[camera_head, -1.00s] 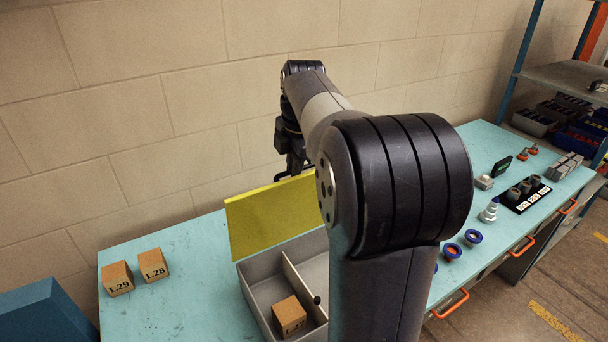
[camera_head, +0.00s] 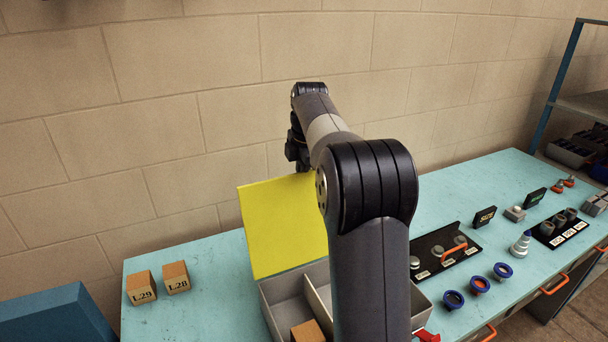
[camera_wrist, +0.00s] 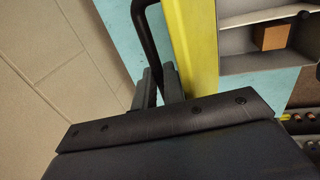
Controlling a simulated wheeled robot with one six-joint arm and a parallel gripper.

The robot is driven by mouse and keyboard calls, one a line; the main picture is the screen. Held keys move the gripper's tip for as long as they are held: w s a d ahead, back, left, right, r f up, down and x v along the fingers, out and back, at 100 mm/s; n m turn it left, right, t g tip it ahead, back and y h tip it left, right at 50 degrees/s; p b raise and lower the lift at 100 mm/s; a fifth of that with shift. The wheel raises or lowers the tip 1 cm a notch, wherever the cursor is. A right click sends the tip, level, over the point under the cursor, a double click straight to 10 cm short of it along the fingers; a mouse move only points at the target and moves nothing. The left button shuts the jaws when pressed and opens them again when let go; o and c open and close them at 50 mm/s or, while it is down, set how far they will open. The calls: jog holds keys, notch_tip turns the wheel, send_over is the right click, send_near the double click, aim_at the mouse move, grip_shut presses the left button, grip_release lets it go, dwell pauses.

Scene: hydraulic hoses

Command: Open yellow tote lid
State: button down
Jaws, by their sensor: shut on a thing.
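The yellow lid (camera_head: 275,225) of the grey tote (camera_head: 272,302) stands raised steeply at the tote's wall side, and the tote's inside shows. In the wrist view the lid (camera_wrist: 193,40) is seen nearly edge-on, with a black bar handle (camera_wrist: 147,40) beside it. My gripper (camera_wrist: 160,80) is shut on this handle. In the head view my gripper (camera_head: 297,155) is at the lid's top edge, partly hidden by my arm. A brown box (camera_head: 308,331) lies in a tote compartment; it also shows in the wrist view (camera_wrist: 271,37). My arm hides the tote's right part.
Boxes L29 (camera_head: 141,288) and L28 (camera_head: 176,277) stand on the turquoise bench (camera_head: 215,255) left of the tote. The wall (camera_head: 150,130) is close behind the lid. Blue rings (camera_head: 480,285), a black rack (camera_head: 445,250) and fittings lie at right.

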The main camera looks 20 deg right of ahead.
jog(key=shift+w, duration=0.15)
jog(key=c, duration=1.7)
grip_release()
jog(key=shift+o, duration=1)
jog(key=shift+f, duration=0.1)
notch_tip(320, 180, up, 11)
jog(key=s, duration=0.2)
jog(key=shift+c, duration=0.4)
